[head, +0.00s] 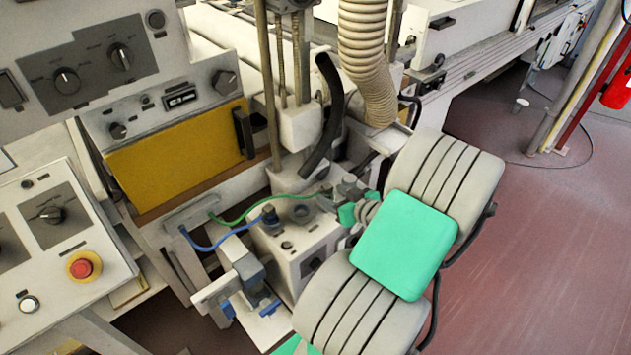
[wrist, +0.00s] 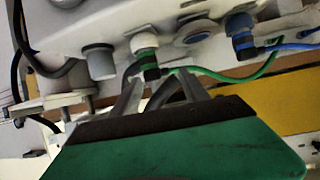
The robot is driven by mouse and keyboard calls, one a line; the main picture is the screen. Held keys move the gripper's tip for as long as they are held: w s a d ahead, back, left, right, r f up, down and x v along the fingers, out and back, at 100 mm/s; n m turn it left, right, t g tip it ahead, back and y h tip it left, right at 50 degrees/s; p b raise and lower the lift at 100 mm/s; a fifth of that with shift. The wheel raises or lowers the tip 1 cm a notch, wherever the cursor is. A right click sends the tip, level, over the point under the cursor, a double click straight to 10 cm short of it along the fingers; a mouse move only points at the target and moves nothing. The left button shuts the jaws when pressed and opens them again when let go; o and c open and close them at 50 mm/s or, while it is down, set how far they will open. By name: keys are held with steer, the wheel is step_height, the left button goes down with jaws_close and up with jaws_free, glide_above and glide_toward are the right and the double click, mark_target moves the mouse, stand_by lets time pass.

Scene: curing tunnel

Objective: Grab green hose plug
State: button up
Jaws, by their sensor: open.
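The green hose plug (wrist: 149,65) is a dark cylinder with green bands below a pale collar on the machine, upper middle of the wrist view. A green hose (wrist: 235,78) runs right from it; in the head view the hose (head: 255,203) curves to a pale block's top. My gripper (wrist: 156,80) is open, its two grey fingers pointing at the plug. The fingertips are close to the plug's free end, one on each side; whether they touch it I cannot tell. In the head view my gripper (head: 338,197) is by the block's right side and hides the plug.
A similar blue plug (wrist: 240,36) with a blue hose (wrist: 290,45) sits right of the green one in the wrist view. A grey knob (wrist: 98,60) is at its left. In the head view a black hose (head: 326,115) and ribbed duct (head: 362,55) stand behind my gripper.

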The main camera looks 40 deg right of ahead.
mark_target(325, 185)
steer(key=shift+w+d+r+h, duration=0.1)
steer(key=shift+d+r+h, duration=0.15)
steer(key=shift+d, duration=0.35)
steer(key=shift+w+d, duration=0.2)
steer(key=shift+w, duration=0.05)
steer(key=x, duration=0.2)
steer(key=p+x, duration=0.1)
steer(key=x, duration=0.1)
steer(key=p+x, duration=0.1)
steer(key=x, duration=0.1)
steer(key=shift+w+a+f, duration=0.1)
steer(key=shift+w+a, duration=0.1)
steer(key=shift+w, duration=0.2)
steer(key=shift+w+d+f, duration=0.1)
steer(key=shift+w+f, duration=0.1)
steer(key=shift+w, duration=0.05)
steer(key=shift+c, duration=0.4)
jaws_close()
